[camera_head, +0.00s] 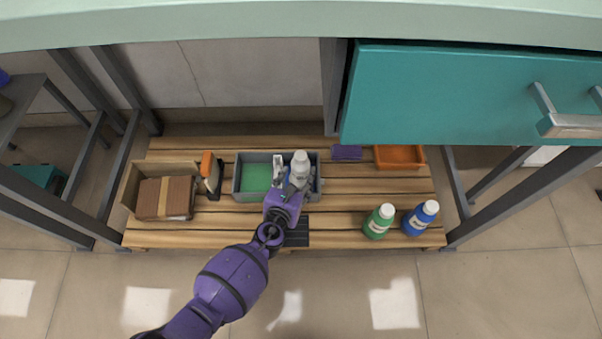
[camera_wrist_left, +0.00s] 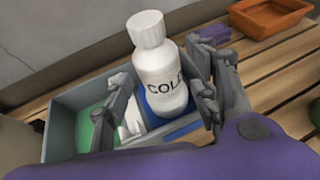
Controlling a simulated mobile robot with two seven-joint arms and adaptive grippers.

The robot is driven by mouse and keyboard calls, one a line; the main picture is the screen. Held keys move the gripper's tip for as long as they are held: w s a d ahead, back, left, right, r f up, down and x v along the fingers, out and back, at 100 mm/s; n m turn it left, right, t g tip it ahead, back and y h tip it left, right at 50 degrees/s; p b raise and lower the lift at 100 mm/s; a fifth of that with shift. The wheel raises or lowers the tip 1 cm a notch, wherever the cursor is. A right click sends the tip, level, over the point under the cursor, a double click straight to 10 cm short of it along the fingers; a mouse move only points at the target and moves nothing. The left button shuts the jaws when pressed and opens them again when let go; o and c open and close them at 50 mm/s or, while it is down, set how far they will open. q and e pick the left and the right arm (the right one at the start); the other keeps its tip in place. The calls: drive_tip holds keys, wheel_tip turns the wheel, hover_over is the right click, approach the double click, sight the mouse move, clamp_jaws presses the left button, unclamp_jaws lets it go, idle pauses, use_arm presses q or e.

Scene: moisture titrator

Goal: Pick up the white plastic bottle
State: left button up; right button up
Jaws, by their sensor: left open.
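The white plastic bottle (camera_head: 300,164) stands upright in the right part of a grey divided bin (camera_head: 238,181) on the slatted shelf. In the left wrist view the bottle (camera_wrist_left: 160,66) carries dark lettering that starts "COL" and has a white cap. My left gripper (camera_head: 289,183) is open at the bin. In the left wrist view its two fingers (camera_wrist_left: 160,106) stand on either side of the bottle, with a gap showing at the left finger. I cannot tell whether the right finger touches it. My right gripper is not in view.
A green bottle (camera_head: 379,221) and a blue bottle (camera_head: 420,218) stand at the shelf's front right. An orange tray (camera_head: 399,157) lies behind them. A cardboard box (camera_head: 131,190) and an orange-topped item (camera_head: 209,174) are left of the bin. A teal drawer (camera_head: 455,95) overhangs at upper right.

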use_arm(q)
drive_tip(key=b+x, duration=0.2)
drive_tip(key=x, duration=0.2)
drive_tip(key=shift+w+f, duration=0.1)
drive_tip(key=shift+w, duration=0.6)
drive_tip(key=shift+d, duration=0.1)
drive_tip(key=c, duration=1.2)
clamp_jaws()
drive_tip(key=shift+w, duration=0.1)
